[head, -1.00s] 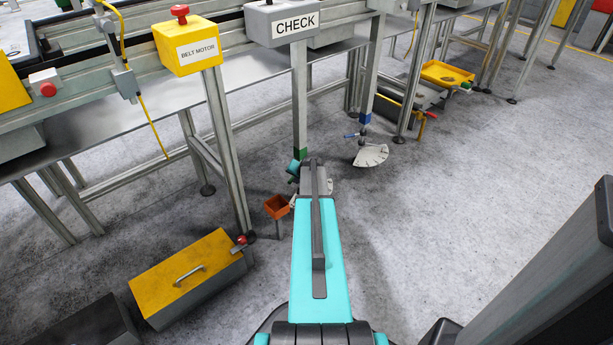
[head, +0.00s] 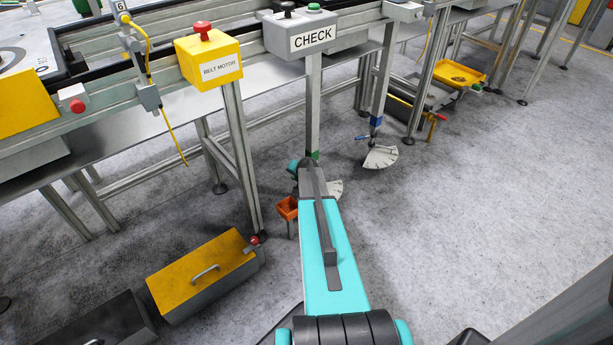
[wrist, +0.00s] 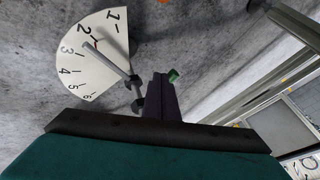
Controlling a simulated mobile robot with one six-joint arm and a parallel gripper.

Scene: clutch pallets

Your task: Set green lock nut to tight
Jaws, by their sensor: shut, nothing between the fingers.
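In the wrist view a small green piece (wrist: 174,76), probably part of the green lock nut, shows right beside the tip of my gripper (wrist: 160,80). The dark fingers are shut and empty; whether they touch it I cannot tell. A white dial plate (wrist: 92,55) numbered 1 to 6 lies to the left, with a grey pointer rod (wrist: 108,61) ending near 2, by a red mark. In the head view a green band (head: 315,155) marks the foot of the CHECK post, and part of the dial (head: 335,188) shows behind my arm. My gripper is hidden there.
A second white dial (head: 381,157) with a blue-marked post stands to the right. A yellow-lidded toolbox (head: 203,272) sits on the floor at lower left. Open floor lies to the right.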

